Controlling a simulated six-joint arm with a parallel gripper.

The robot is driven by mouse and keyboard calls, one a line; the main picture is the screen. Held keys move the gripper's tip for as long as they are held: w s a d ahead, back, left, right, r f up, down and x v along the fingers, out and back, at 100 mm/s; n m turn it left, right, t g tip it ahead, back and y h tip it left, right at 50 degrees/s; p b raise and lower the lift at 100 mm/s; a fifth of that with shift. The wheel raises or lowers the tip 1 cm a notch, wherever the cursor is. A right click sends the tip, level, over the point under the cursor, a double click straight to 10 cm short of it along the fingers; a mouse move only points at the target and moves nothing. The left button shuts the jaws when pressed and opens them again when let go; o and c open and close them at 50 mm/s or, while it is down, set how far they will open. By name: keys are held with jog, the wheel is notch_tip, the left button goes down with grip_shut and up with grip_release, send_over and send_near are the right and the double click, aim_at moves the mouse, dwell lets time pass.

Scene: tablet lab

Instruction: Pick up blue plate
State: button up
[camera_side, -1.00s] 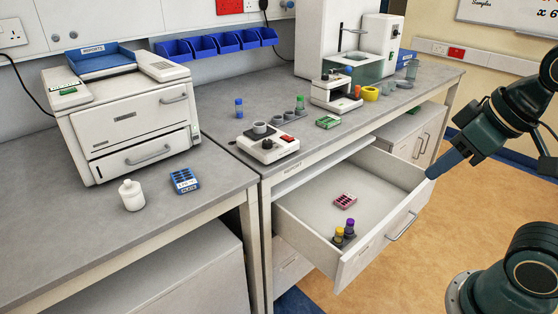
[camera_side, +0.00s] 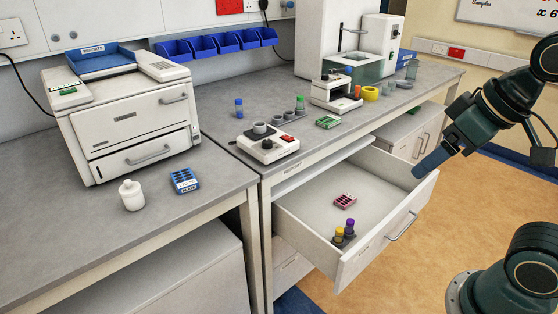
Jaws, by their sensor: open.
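The blue plate (camera_side: 184,181) is a small blue block with dark wells and a pale label. It lies on the left grey bench, right of a white lidded jar and in front of the large white machine. My gripper (camera_side: 418,172) is at the right, by the far right corner of the open drawer. It is far from the blue plate and holds nothing that I can see. The gap between its fingers does not show clearly from this side.
An open drawer (camera_side: 294,205) juts out with a pink plate (camera_side: 345,201) and capped vials (camera_side: 344,232) inside. A white jar (camera_side: 132,195) stands near the blue plate. The white machine (camera_side: 125,118) stands behind. A green plate (camera_side: 328,122) lies on the right bench.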

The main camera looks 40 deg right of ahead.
jog(key=w+a+r+m, duration=0.15)
jog(key=w+a, duration=0.25)
jog(key=w, duration=0.9)
jog(key=w+a+r, duration=0.3)
jog(key=w, duration=1)
jog(key=w+a+f+h, duration=0.1)
jog(key=w+a+f, duration=1.4)
jog(key=w+a, duration=0.2)
jog(key=shift+w+m+t, duration=0.35)
jog(key=shift+w+t, duration=0.05)
jog(key=shift+w, duration=0.1)
send_over(189, 185)
jog(key=shift+s+a+f, duration=0.1)
jog(key=shift+f, duration=3.5)
jog(key=shift+f, duration=0.1)
